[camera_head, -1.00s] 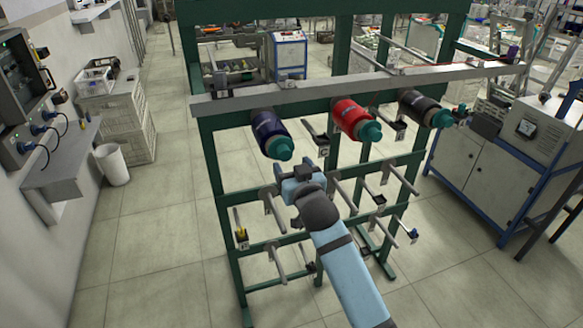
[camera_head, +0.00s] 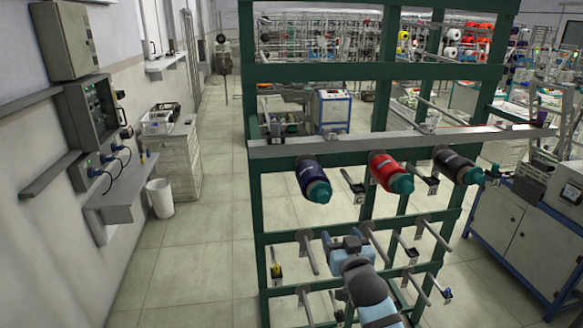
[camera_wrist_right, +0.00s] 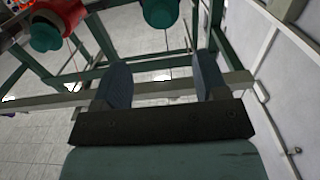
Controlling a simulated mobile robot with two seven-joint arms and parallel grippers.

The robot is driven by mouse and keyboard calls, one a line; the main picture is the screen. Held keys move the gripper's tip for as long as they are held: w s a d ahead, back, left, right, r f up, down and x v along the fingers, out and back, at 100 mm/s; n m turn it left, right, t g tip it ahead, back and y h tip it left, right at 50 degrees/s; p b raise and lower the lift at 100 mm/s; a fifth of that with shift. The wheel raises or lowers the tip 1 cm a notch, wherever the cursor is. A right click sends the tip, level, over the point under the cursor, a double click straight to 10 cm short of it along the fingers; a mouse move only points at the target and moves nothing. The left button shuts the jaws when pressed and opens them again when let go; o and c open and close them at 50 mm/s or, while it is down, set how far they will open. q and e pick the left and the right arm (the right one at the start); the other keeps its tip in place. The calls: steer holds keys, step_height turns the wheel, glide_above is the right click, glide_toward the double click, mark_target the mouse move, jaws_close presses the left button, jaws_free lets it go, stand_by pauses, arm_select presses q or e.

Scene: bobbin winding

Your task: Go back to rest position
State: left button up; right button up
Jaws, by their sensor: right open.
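My right gripper (camera_head: 346,241) is in front of the green rack (camera_head: 256,205), below the row of bobbins, its arm coming up from the bottom of the head view. In the right wrist view its two dark fingers (camera_wrist_right: 160,85) stand wide apart with nothing between them. A dark blue bobbin (camera_head: 309,174), a red bobbin (camera_head: 383,168) and a black bobbin (camera_head: 450,163) hang on the rack's upper bar, each with a teal end. My left gripper is not in view.
Several bare pegs (camera_head: 308,253) stick out from the rack's lower bars near my right arm. A grey cabinet (camera_head: 510,225) stands at the right. A white bin (camera_head: 160,198) and a wall shelf (camera_head: 122,197) are at the left. The floor between bin and rack is clear.

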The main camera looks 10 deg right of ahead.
steer(key=s+d+f+g, duration=0.1)
steer(key=s+f+g, duration=0.2)
steer(key=s+f, duration=0.95)
steer(key=s+f+n+g, duration=0.1)
steer(key=s+f+g, duration=0.1)
steer(key=s+f, duration=0.5)
steer(key=s+f+n+g+y, duration=0.1)
steer(key=s+f, duration=0.6)
steer(key=s, duration=0.7)
steer(key=shift+s+d+f+g+y, duration=0.2)
steer(key=shift+s+d+g+y, duration=0.1)
steer(key=shift+g, duration=0.2)
